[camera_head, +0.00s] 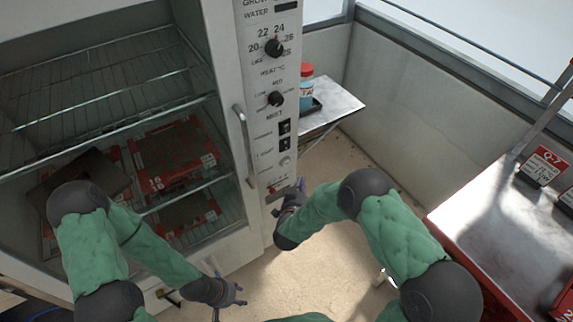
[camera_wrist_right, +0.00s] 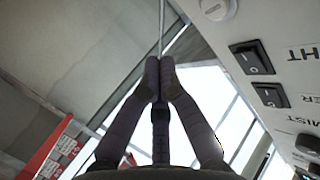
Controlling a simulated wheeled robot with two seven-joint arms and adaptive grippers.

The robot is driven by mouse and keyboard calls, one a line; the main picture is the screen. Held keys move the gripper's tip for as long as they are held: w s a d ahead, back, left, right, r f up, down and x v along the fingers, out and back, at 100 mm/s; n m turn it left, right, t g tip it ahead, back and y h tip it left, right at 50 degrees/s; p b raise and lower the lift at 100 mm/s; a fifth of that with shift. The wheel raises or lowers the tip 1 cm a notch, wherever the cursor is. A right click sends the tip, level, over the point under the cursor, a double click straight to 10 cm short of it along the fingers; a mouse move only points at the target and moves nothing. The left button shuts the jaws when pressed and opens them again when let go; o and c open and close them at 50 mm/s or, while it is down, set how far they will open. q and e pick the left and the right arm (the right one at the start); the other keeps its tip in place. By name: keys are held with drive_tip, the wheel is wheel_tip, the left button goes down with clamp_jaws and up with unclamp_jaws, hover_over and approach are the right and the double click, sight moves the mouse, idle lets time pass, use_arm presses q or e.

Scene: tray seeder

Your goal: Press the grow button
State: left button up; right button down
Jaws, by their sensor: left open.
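A white growth cabinet has a control panel (camera_head: 270,100) with dials, switches and small labels. A round pale button (camera_head: 285,161) sits low on the panel, below two black rocker switches. A round white button (camera_wrist_right: 216,8) also shows cut off at the top of the right wrist view; I cannot read a grow label on it. My right gripper (camera_head: 301,186) is beside the panel's lower right edge, below the button and apart from it. Its fingers (camera_wrist_right: 160,68) are together and empty in the right wrist view. My left gripper (camera_head: 239,290) is open and empty, low in front of the cabinet.
The cabinet's glass door (camera_head: 243,140) is at the panel's left, with wire shelves and red-marked trays (camera_head: 172,150) behind it. A small side table (camera_head: 335,105) with a blue, red-capped bottle (camera_head: 306,88) stands behind. A red-edged table (camera_head: 480,225) is at right. Floor between is clear.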

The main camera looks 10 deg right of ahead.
sight(286, 163)
drive_tip(key=w+a+b, duration=0.2)
drive_tip(key=w, duration=0.4)
drive_tip(key=shift+a, duration=0.15)
idle(1.4)
drive_tip(key=shift+w+a, duration=0.1)
drive_tip(key=shift+w, duration=0.25)
drive_tip(key=shift+w+a+b, duration=0.15)
drive_tip(key=shift+w+b, duration=0.15)
drive_tip(key=shift+w, duration=0.15)
idle(0.8)
drive_tip(key=shift+s, duration=0.2)
drive_tip(key=shift+s+d+p, duration=0.3)
drive_tip(key=shift+s+p, duration=0.05)
drive_tip(key=shift+s, duration=0.3)
drive_tip(key=shift+s, duration=0.1)
